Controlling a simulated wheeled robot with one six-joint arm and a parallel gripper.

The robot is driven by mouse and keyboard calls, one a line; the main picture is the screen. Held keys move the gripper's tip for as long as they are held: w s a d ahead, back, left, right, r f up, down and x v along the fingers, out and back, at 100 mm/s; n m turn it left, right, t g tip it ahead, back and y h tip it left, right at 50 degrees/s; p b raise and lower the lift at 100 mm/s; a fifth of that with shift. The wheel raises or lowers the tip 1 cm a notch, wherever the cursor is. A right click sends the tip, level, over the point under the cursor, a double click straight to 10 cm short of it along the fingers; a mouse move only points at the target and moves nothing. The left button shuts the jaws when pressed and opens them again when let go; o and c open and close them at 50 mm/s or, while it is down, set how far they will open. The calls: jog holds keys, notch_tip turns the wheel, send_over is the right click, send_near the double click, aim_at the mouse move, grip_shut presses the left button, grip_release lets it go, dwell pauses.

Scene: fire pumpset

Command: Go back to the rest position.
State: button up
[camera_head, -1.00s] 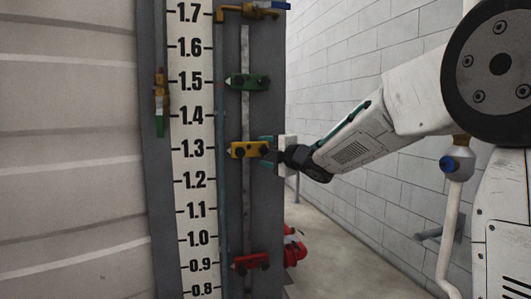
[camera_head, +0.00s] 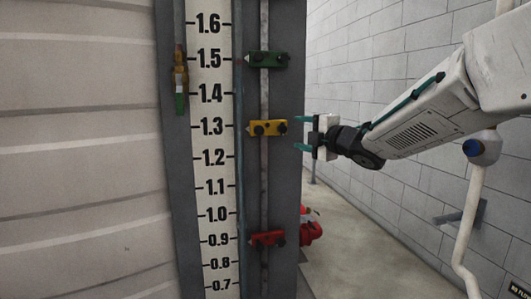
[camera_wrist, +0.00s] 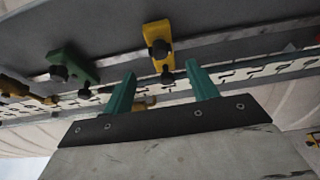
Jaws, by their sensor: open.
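My gripper (camera_head: 303,133) is open and empty in the head view, its teal fingers pointing left. It is apart from the yellow marker (camera_head: 267,128), to its right at about the same height, near the 1.3 mark. In the wrist view my gripper (camera_wrist: 160,92) shows both teal fingers spread with nothing between them. The yellow marker (camera_wrist: 157,42) is beyond the fingertips there, and the green marker (camera_wrist: 72,66) is to the left.
A numbered scale (camera_head: 212,150) stands left of the marker rail. The green marker (camera_head: 267,60) is above the yellow one, the red marker (camera_head: 267,238) below. A pipe (camera_head: 470,220) runs near the block wall (camera_head: 365,60).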

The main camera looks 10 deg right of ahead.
jog(key=s+d+f+m+g+h, duration=0.1)
jog(key=d+f+m+g+h, duration=0.1)
jog(key=d+f+m+h, duration=0.55)
jog(key=s+d+f+m+g+h, duration=0.2)
jog(key=s+f+m+g, duration=0.15)
jog(key=s+m, duration=0.2)
jog(key=s+d+f+m+g+h, duration=0.1)
jog(key=s+f+m+g, duration=0.25)
jog(key=s, duration=0.35)
jog(key=s+a+f+m+g+y, duration=0.1)
jog(key=s+a+m+g, duration=0.1)
jog(key=s, duration=0.7)
jog(key=s+a+f+m+g+y, duration=0.1)
jog(key=s+a+f+m+g, duration=0.1)
jog(key=s+a, duration=0.3)
jog(key=s+a+f+m+g+y, duration=0.1)
jog(key=s+a+f+m+g, duration=0.1)
jog(key=s, duration=1.2)
jog(key=shift+a, duration=0.9)
